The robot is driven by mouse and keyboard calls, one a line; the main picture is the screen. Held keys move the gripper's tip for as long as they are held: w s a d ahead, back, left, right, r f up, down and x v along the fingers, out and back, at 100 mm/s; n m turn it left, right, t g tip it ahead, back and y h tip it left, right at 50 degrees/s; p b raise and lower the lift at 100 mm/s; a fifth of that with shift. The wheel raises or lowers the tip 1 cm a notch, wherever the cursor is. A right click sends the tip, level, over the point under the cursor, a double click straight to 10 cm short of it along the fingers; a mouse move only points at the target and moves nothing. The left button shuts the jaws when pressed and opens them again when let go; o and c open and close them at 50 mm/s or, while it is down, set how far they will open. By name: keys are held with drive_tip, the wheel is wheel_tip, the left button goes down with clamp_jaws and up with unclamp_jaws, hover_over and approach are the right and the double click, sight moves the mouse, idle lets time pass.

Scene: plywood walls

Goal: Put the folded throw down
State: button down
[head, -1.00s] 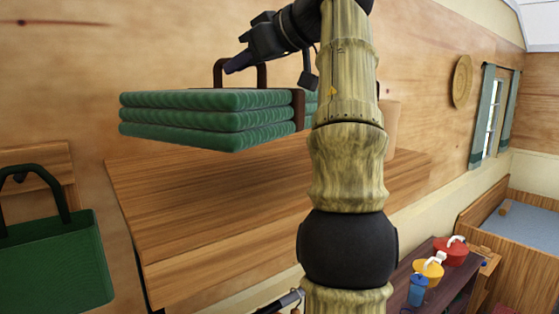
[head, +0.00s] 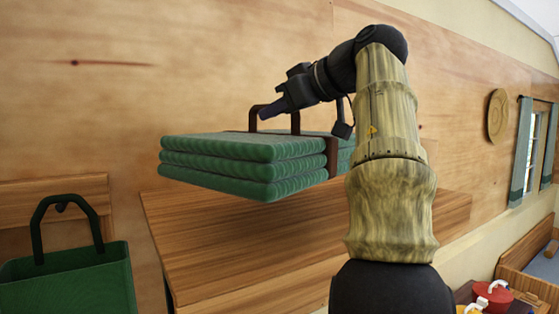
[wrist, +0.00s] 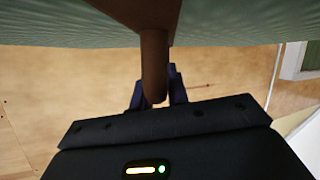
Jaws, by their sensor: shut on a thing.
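The folded throw (head: 240,165) is a green, layered bundle with a brown strap and handle (head: 275,108). My gripper (head: 264,114) is shut on the handle at the top of the bundle. The throw hangs level above the wooden table (head: 215,235), with its left end near the table's left edge. Whether its underside touches the table cannot be told. In the wrist view the brown handle (wrist: 154,70) stands between the dark fingers (wrist: 155,95), with the green throw (wrist: 235,22) across the top. My arm hides the right end of the throw in the head view.
The plywood wall (head: 200,60) rises behind the table. A red container (head: 490,296) stands low at the right. The visible tabletop in front is bare.

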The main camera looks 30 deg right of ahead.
sight(322, 138)
drive_tip(key=shift+f, duration=2.55)
drive_tip(key=shift+f, duration=0.1)
drive_tip(key=shift+f, duration=1.7)
drive_tip(key=c, duration=1.4)
unclamp_jaws()
drive_tip(key=shift+f, duration=0.1)
drive_tip(key=shift+o, duration=0.2)
drive_tip(key=shift+s, duration=0.1)
drive_tip(key=b+v, duration=0.1)
drive_tip(key=v, duration=1.1)
